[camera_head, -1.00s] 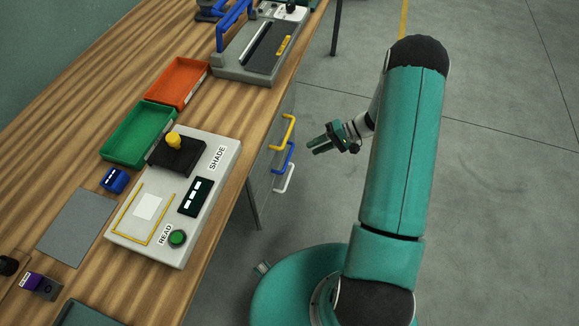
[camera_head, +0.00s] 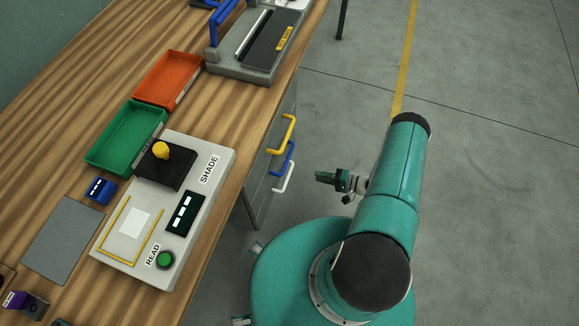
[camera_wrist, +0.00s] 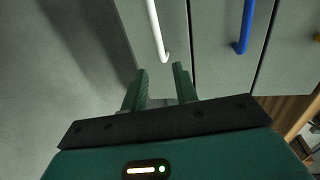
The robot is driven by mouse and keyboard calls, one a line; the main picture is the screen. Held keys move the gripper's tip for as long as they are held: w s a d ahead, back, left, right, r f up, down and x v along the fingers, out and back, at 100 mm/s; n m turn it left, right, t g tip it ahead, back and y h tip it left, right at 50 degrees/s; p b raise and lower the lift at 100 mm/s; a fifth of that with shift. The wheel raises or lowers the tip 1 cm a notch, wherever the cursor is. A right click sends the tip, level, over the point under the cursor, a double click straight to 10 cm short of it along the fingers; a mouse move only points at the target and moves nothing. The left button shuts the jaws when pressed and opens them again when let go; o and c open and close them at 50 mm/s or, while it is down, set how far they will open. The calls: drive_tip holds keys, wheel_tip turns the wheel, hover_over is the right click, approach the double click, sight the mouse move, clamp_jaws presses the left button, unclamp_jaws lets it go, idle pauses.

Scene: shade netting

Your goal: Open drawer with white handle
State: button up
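The white handle (camera_head: 284,177) is the lowest of three handles on the grey drawer unit (camera_head: 259,196) under the bench. In the wrist view the white handle (camera_wrist: 155,30) lies just ahead of my fingertips, roughly in line with the gap between them. My gripper (camera_head: 326,179) is right of the white handle in the head view, pointing left at it, with a gap between. In the wrist view my gripper (camera_wrist: 160,72) has its two fingers apart, with nothing between them. The white handle's drawer front appears flush with its neighbours.
The blue handle (camera_head: 283,158) and yellow handle (camera_head: 281,134) sit above the white one. The blue handle also shows close by in the wrist view (camera_wrist: 245,28). The wooden bench top (camera_head: 199,270) overhangs to the left. The grey floor (camera_head: 480,160) to the right is clear.

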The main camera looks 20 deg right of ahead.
sight(290, 170)
drive_tip(key=x, duration=1.3)
drive_tip(key=shift+a, duration=0.3)
clamp_jaws()
